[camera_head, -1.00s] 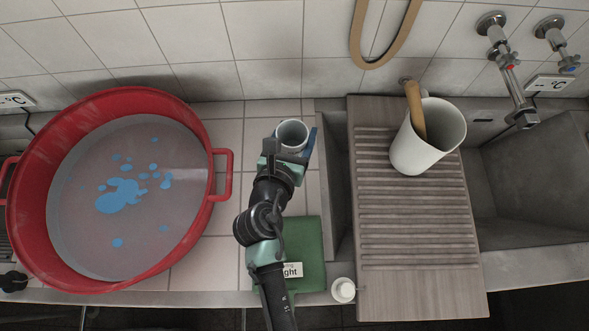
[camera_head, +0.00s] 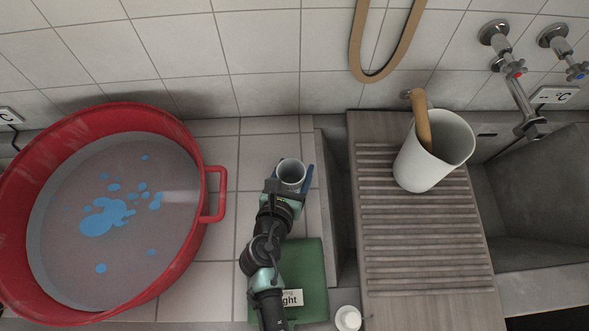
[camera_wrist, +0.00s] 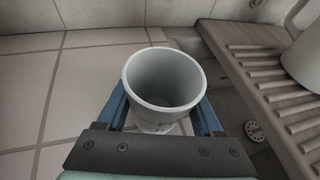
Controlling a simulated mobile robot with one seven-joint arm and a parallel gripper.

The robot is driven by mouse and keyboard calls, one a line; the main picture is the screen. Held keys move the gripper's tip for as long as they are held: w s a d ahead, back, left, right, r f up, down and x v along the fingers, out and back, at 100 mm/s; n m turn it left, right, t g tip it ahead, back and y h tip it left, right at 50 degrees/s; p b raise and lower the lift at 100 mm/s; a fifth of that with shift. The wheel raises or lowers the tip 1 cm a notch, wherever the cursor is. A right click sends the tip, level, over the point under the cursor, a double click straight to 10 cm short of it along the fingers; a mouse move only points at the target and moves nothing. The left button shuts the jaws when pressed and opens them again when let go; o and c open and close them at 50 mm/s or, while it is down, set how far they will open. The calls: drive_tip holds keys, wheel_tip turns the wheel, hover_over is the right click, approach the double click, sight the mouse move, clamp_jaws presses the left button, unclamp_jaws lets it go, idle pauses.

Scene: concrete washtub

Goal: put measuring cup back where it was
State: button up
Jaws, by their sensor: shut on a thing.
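The measuring cup (camera_head: 291,174) is a small white-grey cup, upright, with its mouth facing up. It stands over the tiled counter between the red tub and the ribbed board. My gripper (camera_head: 290,183) is shut on it, with blue fingers on both sides. In the wrist view the cup (camera_wrist: 163,88) sits between the fingers of my gripper (camera_wrist: 163,112) and looks empty inside. Faint markings show on its front. I cannot tell whether its base touches the tiles.
A red tub (camera_head: 212,205) of water with blue patches stands at left. A green mat (camera_head: 312,262) with a label lies in front. A ribbed wooden board (camera_head: 425,275) at right holds a white jug (camera_head: 436,155). A small white-topped object (camera_head: 348,318) is at the front edge.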

drive_tip(key=shift+f, duration=0.15)
drive_tip(key=o, duration=1.4)
